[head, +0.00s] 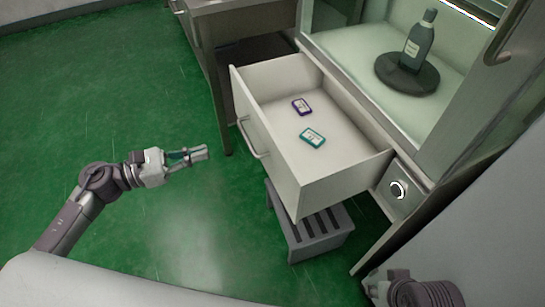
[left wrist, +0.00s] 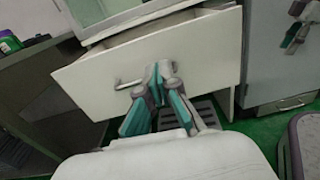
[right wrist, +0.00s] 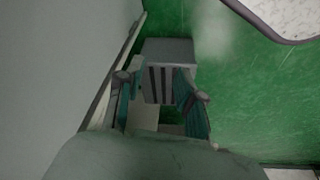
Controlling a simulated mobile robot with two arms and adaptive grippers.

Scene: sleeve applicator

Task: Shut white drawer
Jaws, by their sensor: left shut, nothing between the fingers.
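The white drawer (head: 282,158) is pulled well out of the cabinet in the head view. Its bar handle (head: 253,140) is on the front panel. My left gripper (head: 203,153) is shut and empty, left of the drawer front, with a visible gap to the handle. In the left wrist view the shut fingertips (left wrist: 165,66) point at the drawer front (left wrist: 190,60) and overlap the handle (left wrist: 130,84). My right gripper (right wrist: 164,84) is open and empty in the right wrist view, with its fingers apart. In the head view its fingers are hidden.
A purple box (head: 301,106) and a teal box (head: 312,138) lie in the drawer. A grey slotted step (head: 318,232) stands below it. A dark bottle (head: 418,42) stands on a round base (head: 407,74) in the cabinet. The green floor (head: 110,90) at left is clear.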

